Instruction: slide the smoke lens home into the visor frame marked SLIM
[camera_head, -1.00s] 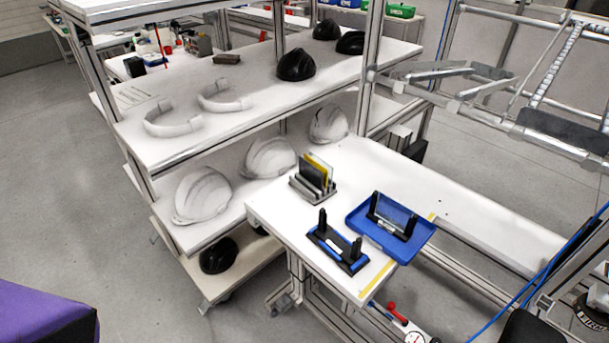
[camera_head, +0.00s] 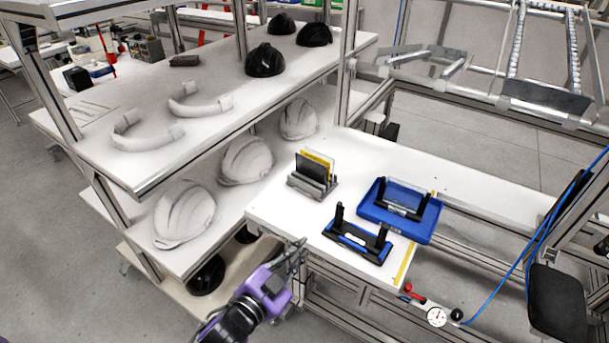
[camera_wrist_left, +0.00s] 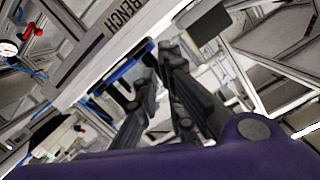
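A grey rack (camera_head: 300,187) on the white bench holds upright lens plates, a dark smoke lens (camera_head: 309,167) in front and a yellow lens (camera_head: 321,160) behind. A black visor frame with blue parts (camera_head: 358,240) stands empty near the bench's front edge. A second black frame (camera_head: 402,212) sits in a blue tray (camera_head: 425,232) and has a clear bluish lens upright in it. No SLIM mark is legible. My left gripper (camera_head: 295,252) is empty and its fingers look apart, in front of the bench edge; its fingers fill the middle of the left wrist view (camera_wrist_left: 160,62). My right gripper is out of view.
Shelves to the left hold white helmet shells (camera_head: 245,160), black shells (camera_head: 265,60) and white curved bands (camera_head: 200,103). A red-handled tool and a gauge (camera_head: 436,316) are at the bench's front right. The bench's back right is clear.

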